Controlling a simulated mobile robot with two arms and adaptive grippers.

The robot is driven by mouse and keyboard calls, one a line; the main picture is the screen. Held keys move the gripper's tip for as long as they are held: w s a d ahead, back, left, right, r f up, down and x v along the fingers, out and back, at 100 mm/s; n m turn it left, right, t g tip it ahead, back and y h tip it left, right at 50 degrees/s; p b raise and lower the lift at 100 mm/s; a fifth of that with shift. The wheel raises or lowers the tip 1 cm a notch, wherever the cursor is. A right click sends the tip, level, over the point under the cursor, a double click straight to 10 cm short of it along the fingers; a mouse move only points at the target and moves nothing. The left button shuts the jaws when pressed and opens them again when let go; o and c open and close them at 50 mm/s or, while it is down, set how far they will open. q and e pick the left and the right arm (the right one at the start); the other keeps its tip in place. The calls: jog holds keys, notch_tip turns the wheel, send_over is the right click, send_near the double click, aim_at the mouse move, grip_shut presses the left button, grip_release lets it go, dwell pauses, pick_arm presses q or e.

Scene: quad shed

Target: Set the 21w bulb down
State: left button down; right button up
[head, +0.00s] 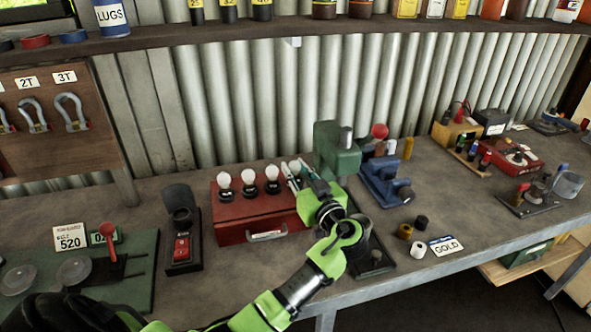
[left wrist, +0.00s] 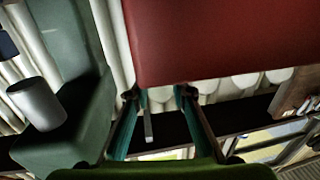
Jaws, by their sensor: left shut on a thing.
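My left gripper (head: 295,174) is at the right end of the red box (head: 240,232). It is shut on a pale bulb (head: 296,166), only glimpsed between the fingers. Its base is hidden, so I cannot tell whether it touches the box. Three white bulbs (head: 248,177) with dark bases stand in a row on the box to the left. In the left wrist view, the fingers (left wrist: 157,94) reach up to the red box (left wrist: 215,40), with white bulbs (left wrist: 245,81) beyond it. No wattage can be read. My right gripper is not in view.
A green machine (head: 335,148) stands close right of the gripper, with a blue tool (head: 385,182) beyond. A black stand with a red switch (head: 181,248) is left of the box. Small rollers (head: 404,231) and a GOLD card (head: 446,246) lie right. Bare bench shows at far right front.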

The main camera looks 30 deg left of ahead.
pick_arm(q)
jog(key=c, duration=1.8)
grip_release()
jog(key=shift+f, duration=0.15)
jog(key=shift+o, duration=0.2)
